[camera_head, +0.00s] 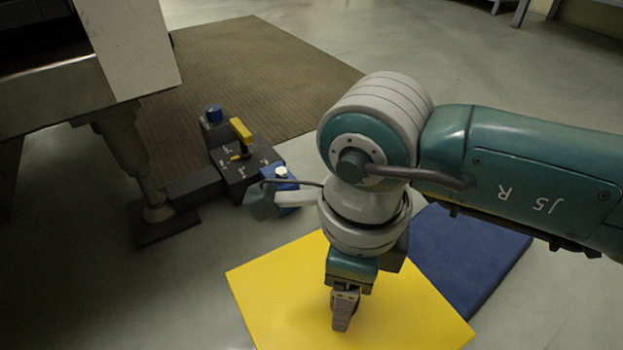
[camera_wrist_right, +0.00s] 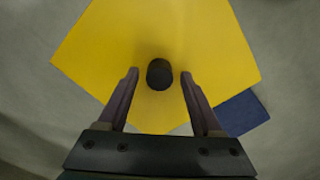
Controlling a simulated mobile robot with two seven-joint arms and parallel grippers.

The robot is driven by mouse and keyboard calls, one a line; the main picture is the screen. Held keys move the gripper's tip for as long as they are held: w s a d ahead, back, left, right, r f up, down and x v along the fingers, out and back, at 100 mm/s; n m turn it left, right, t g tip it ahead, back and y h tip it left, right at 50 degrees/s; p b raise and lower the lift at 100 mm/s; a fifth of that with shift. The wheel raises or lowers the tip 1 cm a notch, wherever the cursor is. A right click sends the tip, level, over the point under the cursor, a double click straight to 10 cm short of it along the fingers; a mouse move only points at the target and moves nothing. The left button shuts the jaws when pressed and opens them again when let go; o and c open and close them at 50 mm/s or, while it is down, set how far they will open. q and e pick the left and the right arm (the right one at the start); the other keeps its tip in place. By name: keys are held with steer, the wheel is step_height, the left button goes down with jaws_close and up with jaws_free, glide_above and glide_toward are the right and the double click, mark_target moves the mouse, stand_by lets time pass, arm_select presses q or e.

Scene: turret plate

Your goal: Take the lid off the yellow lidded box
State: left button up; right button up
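The yellow lid (camera_head: 400,310) is a flat square panel low in the head view, partly covered by my right arm. It also fills the upper middle of the right wrist view (camera_wrist_right: 205,40). A dark round knob (camera_wrist_right: 160,74) stands on it in the right wrist view; my gripper hides it in the head view. My right gripper (camera_head: 344,312) points down over the lid. In the right wrist view its two fingers (camera_wrist_right: 159,74) are apart, one on each side of the knob, with a gap on both sides. The box walls under the lid are hidden. My left gripper is not in view.
A blue panel (camera_head: 468,262) lies right of the yellow lid, partly behind my arm. A dark fixture (camera_head: 238,170) with blue and yellow parts stands on the floor at the left, near a machine leg (camera_head: 128,150). A brown mat (camera_head: 250,70) lies behind. Floor left of the lid is clear.

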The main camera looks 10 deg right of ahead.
jaws_close()
stand_by(0.3)
stand_by(0.4)
